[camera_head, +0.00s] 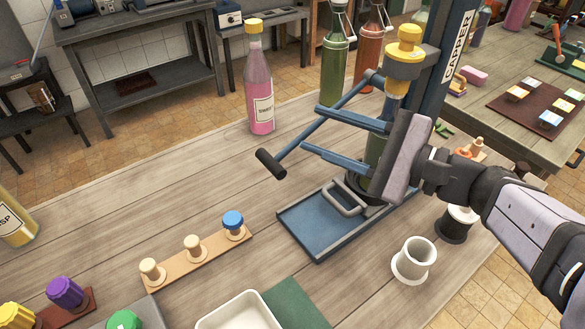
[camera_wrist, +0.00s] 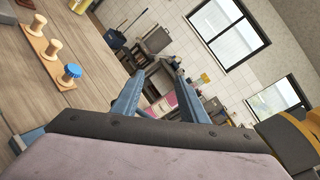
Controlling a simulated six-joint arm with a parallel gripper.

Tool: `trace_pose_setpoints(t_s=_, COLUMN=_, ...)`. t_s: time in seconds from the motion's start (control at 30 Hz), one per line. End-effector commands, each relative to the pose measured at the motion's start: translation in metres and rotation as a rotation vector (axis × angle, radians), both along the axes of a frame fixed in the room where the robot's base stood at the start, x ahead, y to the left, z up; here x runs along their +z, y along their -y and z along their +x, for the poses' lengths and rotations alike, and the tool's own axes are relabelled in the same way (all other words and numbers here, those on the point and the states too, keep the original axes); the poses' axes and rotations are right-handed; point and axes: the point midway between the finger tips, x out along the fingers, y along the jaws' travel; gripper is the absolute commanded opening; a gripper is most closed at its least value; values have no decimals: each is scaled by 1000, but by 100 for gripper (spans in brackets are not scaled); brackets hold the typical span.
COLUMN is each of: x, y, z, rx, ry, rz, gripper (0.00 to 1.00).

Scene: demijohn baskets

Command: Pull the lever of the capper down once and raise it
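The capper has a tall blue column (camera_head: 447,60), a yellow head (camera_head: 408,52) and a flat blue base (camera_head: 318,226). Its lever (camera_head: 343,102) slants from a pivot beside the head down and left to a black handle (camera_head: 271,163). A green bottle (camera_head: 375,152) stands on the base under the head, partly hidden by my gripper. My gripper (camera_head: 311,128) is open, its two blue fingers pointing left near the lever rod, which crosses the gap between the fingertips in the head view.
A pink bottle (camera_head: 260,85) stands behind the handle. A wooden rack (camera_head: 197,255) with pegs and a blue cap (camera_head: 233,221) lies front left. A white cup (camera_head: 414,259) stands right of the base, a white tray (camera_head: 240,312) in front. Bare table lies left of the handle.

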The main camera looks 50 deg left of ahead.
Motion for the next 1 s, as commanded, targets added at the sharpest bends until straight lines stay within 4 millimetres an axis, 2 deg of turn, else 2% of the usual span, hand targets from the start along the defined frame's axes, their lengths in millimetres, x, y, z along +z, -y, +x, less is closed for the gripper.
trace_pose_setpoints(t_s=0.03, x=-17, y=-8, z=-11, rx=-16, ry=-75, rz=15, gripper=39)
trace_pose_setpoints(t_s=0.2, x=-68, y=-20, z=-26, rx=-146, ry=-274, rz=33, gripper=39)
trace_pose_setpoints(t_s=0.4, x=-125, y=-15, z=-32, rx=-301, ry=-394, rz=-14, gripper=39)
trace_pose_setpoints(t_s=0.5, x=-142, y=-10, z=-32, rx=-349, ry=-419, rz=-35, gripper=39)
trace_pose_setpoints(t_s=0.6, x=-151, y=-8, z=-32, rx=-374, ry=-428, rz=-47, gripper=39)
trace_pose_setpoints(t_s=0.77, x=-153, y=-8, z=-32, rx=-383, ry=-432, rz=-50, gripper=39)
trace_pose_setpoints(t_s=1.0, x=-151, y=-25, z=-32, rx=-381, ry=-432, rz=-50, gripper=39)
